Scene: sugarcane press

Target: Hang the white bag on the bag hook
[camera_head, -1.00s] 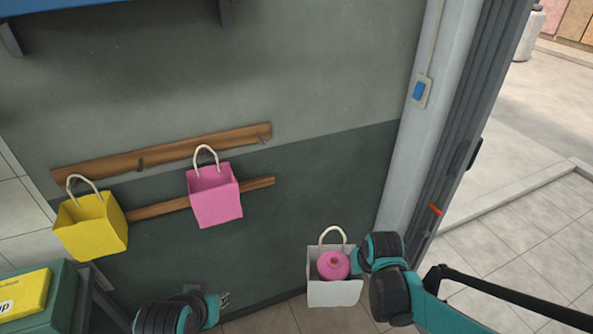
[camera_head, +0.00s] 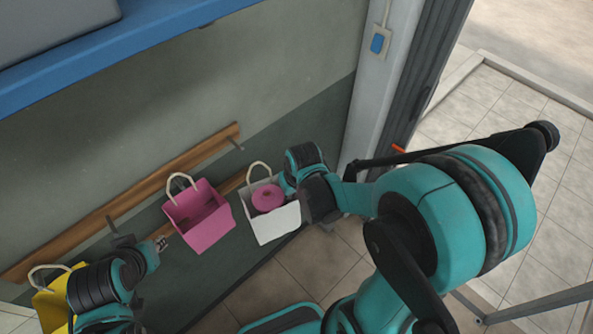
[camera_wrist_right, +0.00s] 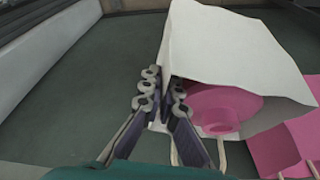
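The white bag (camera_head: 277,224) with a cream loop handle is off the floor beside the wall, right of the hanging pink bag (camera_head: 205,225). A round pink object (camera_head: 267,197) sits inside it. My right gripper (camera_head: 285,184) is at the bag's right side; the right wrist view shows its fingers (camera_wrist_right: 163,88) close together at the edge of the white bag (camera_wrist_right: 215,45), seemingly pinching it. A bare hook (camera_head: 237,144) is at the right end of the upper wooden rail (camera_head: 150,190), above the bag. My left gripper (camera_head: 161,243) is near the pink bag's left; its fingertips are too small to judge.
A yellow bag (camera_head: 50,303) hangs at the far left, partly behind my left arm. A blue shelf edge (camera_head: 130,48) juts out above the rail. A grey door post (camera_head: 365,110) stands right of the wall. Open tiled floor lies beyond it.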

